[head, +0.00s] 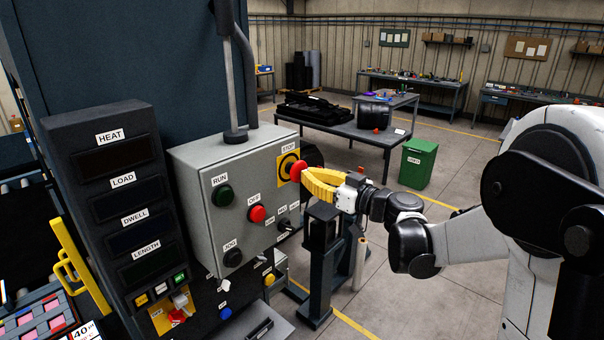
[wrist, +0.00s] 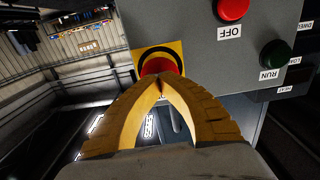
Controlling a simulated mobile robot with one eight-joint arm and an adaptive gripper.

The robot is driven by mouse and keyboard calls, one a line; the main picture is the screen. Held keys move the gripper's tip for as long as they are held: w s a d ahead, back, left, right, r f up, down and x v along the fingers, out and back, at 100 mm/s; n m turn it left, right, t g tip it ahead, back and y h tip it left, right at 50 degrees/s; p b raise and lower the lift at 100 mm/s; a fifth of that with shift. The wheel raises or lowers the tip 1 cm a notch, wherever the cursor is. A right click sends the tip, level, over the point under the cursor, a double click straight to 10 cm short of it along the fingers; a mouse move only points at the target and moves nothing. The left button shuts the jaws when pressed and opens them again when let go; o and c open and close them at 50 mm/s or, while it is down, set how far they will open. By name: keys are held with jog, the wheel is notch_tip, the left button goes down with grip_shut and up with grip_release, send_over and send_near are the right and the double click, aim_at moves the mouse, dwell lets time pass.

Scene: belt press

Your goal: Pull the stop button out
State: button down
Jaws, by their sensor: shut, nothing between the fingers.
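The stop button is a red mushroom head (head: 298,171) on a yellow plate marked STOP, at the upper right of the grey control box (head: 205,164). In the wrist view the stop button (wrist: 160,65) shows just beyond my fingertips, its lower part hidden by them. My gripper (head: 306,176) has yellow fingers, closed together with nothing between them. Its tips (wrist: 162,84) are at the button's face; I cannot tell whether they touch it. I cannot tell from the pictures whether the button is pressed in or out.
The same box carries a green RUN button (head: 224,196), a red OFF button (head: 257,214) and a black JOG knob (head: 233,258). A dark post (head: 322,250) stands below my gripper. A green bin (head: 418,163) and benches stand behind. Open floor lies to the right.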

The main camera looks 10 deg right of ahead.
jog(key=shift+s+d, duration=0.1)
jog(key=shift+s, duration=0.05)
jog(key=shift+s+d, duration=0.25)
jog(key=shift+s, duration=0.15)
jog(key=shift+c, duration=2.1)
grip_release()
jog(key=shift+s+d, duration=0.1)
jog(key=shift+d, duration=0.05)
jog(key=b+v, duration=0.1)
jog(key=v, duration=0.7)
jog(key=shift+s+d, duration=0.2)
jog(key=shift+s, duration=0.15)
